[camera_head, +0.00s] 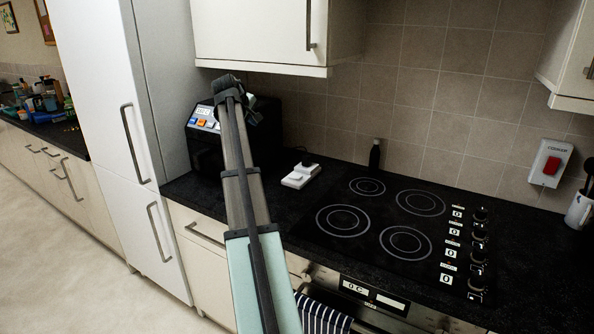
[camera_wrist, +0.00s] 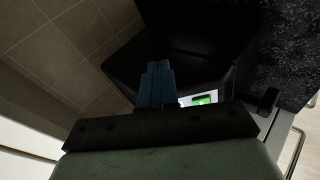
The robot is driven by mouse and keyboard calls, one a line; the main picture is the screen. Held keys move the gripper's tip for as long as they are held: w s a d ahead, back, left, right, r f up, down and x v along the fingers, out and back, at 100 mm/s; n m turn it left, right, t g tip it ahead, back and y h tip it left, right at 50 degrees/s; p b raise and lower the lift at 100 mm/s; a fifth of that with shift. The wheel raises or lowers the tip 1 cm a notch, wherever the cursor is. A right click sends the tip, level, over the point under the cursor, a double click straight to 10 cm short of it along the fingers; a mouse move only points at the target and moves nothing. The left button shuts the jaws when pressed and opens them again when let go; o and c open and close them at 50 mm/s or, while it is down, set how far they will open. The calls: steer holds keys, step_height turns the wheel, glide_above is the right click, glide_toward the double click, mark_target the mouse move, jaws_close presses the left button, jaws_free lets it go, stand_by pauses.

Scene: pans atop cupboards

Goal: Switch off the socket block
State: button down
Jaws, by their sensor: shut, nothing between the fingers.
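The socket block is a white strip (camera_head: 301,176) lying on the dark worktop, left of the hob, with a black plug at its far end. I cannot make out its switch. It is not recognisable in the wrist view. My gripper (camera_wrist: 159,66) is shut and empty, its two blue fingers together. In the head view my arm reaches up left of the block and largely hides the gripper, which is beside the black appliance. The wrist view shows the fingers in front of a dark surface.
A black appliance (camera_head: 205,140) with coloured buttons stands left of the block, partly behind my arm. A green-lit button (camera_wrist: 203,99) shows in the wrist view. The hob (camera_head: 375,218) and a dark bottle (camera_head: 375,155) are to the right. A cupboard (camera_head: 262,35) hangs above.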

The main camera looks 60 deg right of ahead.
steer(key=s+d+f+m+g+y, duration=0.2)
steer(key=s+d+f+m+y, duration=0.3)
steer(key=m, duration=1.2)
steer(key=shift+s+d+f+g+y, duration=0.35)
steer(key=shift+s+d+f, duration=1.55)
steer(key=shift+d, duration=0.95)
glide_above(299, 176)
steer(key=a, duration=0.1)
steer(key=f, duration=1.2)
steer(key=shift+w+a+f, duration=0.1)
steer(key=shift+a, duration=0.1)
steer(key=shift+f, duration=0.7)
